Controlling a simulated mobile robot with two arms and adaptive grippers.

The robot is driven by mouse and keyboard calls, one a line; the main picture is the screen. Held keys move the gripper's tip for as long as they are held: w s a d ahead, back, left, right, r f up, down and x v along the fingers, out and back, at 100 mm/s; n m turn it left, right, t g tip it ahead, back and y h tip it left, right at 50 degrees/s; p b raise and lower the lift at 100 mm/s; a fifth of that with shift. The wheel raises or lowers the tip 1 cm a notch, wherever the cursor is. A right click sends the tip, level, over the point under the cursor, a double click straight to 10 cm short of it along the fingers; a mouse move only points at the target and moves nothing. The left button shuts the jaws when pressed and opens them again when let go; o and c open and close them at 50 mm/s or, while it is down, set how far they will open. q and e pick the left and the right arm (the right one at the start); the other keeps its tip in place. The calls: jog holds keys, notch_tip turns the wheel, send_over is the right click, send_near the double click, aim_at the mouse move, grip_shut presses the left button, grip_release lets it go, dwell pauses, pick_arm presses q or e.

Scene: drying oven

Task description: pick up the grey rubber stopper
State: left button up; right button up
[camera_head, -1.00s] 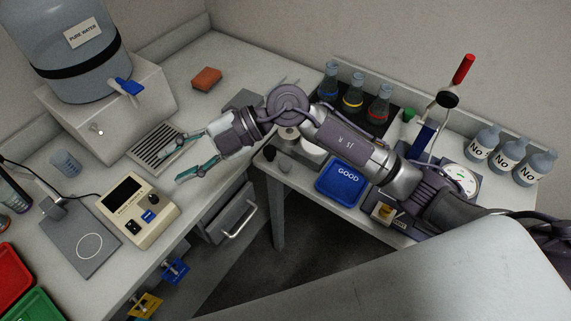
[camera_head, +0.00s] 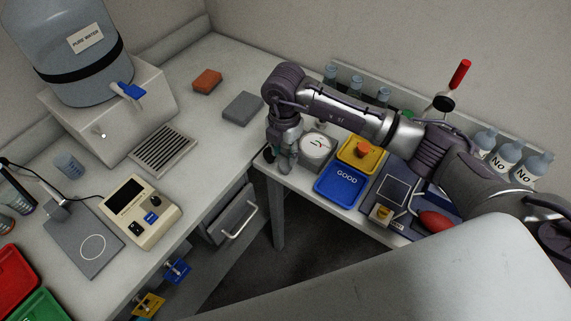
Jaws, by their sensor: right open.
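My right gripper (camera_head: 287,160) points down at the left end of the right-hand bench, close to the front edge. Its fingers are small and partly overlap in this view, and it is open. I cannot make out the grey rubber stopper clearly; the gripper covers the spot where a small grey piece showed earlier. A small black piece (camera_head: 269,155) stands just left of the fingers. My left gripper is not in view.
A white dial (camera_head: 316,146) stands right of the gripper. Beyond are a blue GOOD tray (camera_head: 329,194), a yellow tray (camera_head: 347,157) and a red bulb (camera_head: 436,221). A grey block (camera_head: 243,107) and an orange sponge (camera_head: 207,79) lie on the left bench.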

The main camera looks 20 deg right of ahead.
aim_at(286, 164)
notch_tip(286, 164, down, 6)
jog(key=shift+w+d+r+p, duration=0.15)
jog(key=shift+r+p, duration=0.1)
jog(key=shift+p, duration=0.85)
jog(key=shift+f, duration=0.2)
jog(key=c, duration=0.6)
